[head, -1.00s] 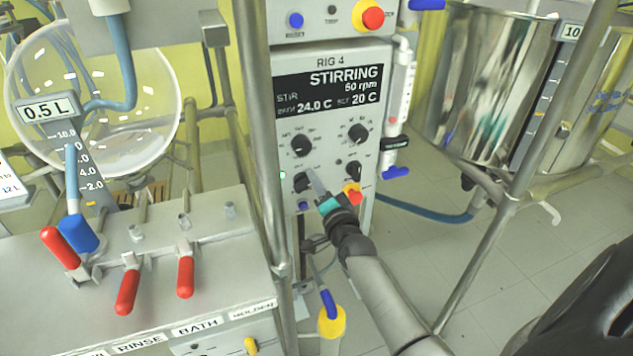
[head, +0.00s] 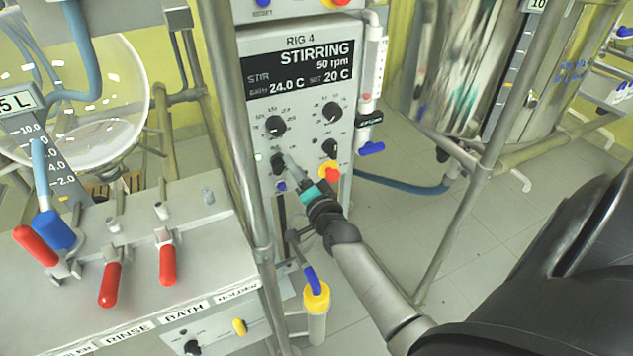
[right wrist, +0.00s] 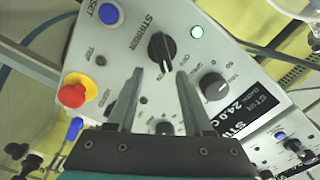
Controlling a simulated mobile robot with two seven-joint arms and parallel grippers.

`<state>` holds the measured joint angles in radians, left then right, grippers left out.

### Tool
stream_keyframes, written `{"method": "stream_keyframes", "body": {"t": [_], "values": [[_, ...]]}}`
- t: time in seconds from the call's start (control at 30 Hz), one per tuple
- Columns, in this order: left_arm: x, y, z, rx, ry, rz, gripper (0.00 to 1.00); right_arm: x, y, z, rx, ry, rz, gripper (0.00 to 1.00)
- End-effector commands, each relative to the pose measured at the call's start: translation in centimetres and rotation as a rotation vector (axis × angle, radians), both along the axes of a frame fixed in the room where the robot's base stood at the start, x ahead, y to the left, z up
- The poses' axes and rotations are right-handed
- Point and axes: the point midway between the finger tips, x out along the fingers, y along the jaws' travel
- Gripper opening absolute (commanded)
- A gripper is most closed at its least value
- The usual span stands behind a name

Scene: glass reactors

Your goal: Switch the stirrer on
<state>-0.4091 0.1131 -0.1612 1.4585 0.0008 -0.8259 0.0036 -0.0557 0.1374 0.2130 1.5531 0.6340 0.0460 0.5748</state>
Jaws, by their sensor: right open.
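The stirrer knob (head: 278,163) is a black pointer knob low on the left of the grey RIG 4 panel (head: 300,104). In the right wrist view the same knob (right wrist: 161,47) sits beside the word STIRRER, with a lit green lamp (right wrist: 197,32) near it. The display (head: 300,72) reads STIRRING, 50 rpm. My right gripper (head: 291,163) is at the panel beside the knob. In the right wrist view its open fingers (right wrist: 157,76) point at the knob, which shows beyond and between the tips, not gripped. My left gripper is not in view.
A red button on yellow (head: 331,173) and a blue reset button (right wrist: 110,14) flank the knob. A dial (right wrist: 214,86) is close by. A metal post (head: 238,130) stands left of the panel. Red-handled valves (head: 167,264) are on the left bench.

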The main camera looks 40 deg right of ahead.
Motion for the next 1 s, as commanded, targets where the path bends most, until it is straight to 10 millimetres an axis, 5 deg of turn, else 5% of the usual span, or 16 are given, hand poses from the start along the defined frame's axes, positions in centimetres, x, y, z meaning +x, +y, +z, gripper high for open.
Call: {"method": "stream_keyframes", "body": {"t": [0.6, 1.0], "values": [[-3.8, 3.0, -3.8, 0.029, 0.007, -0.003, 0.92, -9.7, 2.4, 0.0, 0.002, 0.006, 0.003, 0.51], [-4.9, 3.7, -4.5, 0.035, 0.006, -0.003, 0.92, -12.4, 3.1, -0.1, 0.002, 0.004, 0.003, 0.51]]}}
